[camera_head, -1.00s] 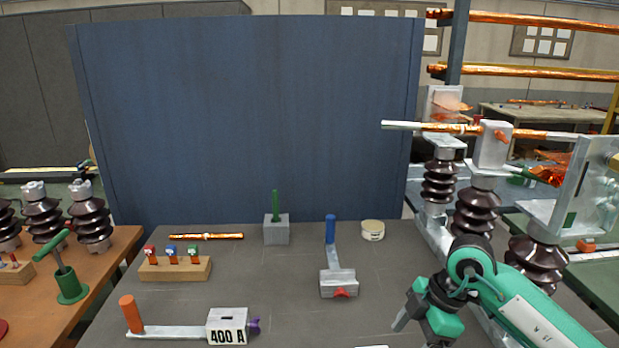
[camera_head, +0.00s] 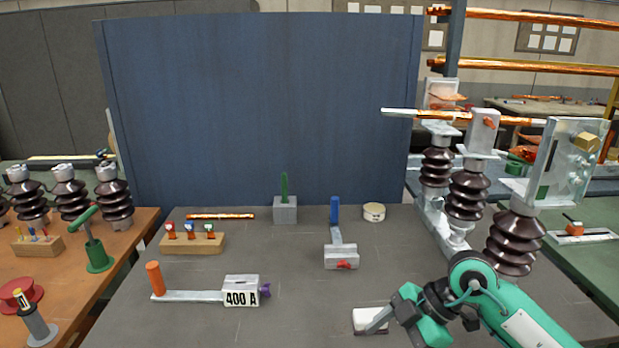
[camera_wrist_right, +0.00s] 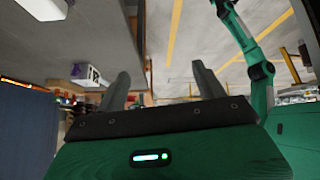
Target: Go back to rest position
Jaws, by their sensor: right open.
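My right gripper (camera_head: 376,322) is at the lower right of the head view, over the front part of the grey table (camera_head: 300,320). In the right wrist view its two fingers (camera_wrist_right: 160,84) stand wide apart with nothing between them. A small white block (camera_head: 368,316) lies on the table, partly covered by a finger in the head view; I cannot tell whether they touch. My green right arm comes in from the lower right corner. My left gripper is not in view.
The 400 A handle (camera_head: 240,291), a blue-handled tool (camera_head: 341,256), a grey block with green pin (camera_head: 285,210) and a wooden fuse stand (camera_head: 192,243) are on the table. Brown insulators (camera_head: 515,243) stand right of it. A blue panel (camera_head: 265,110) rises behind.

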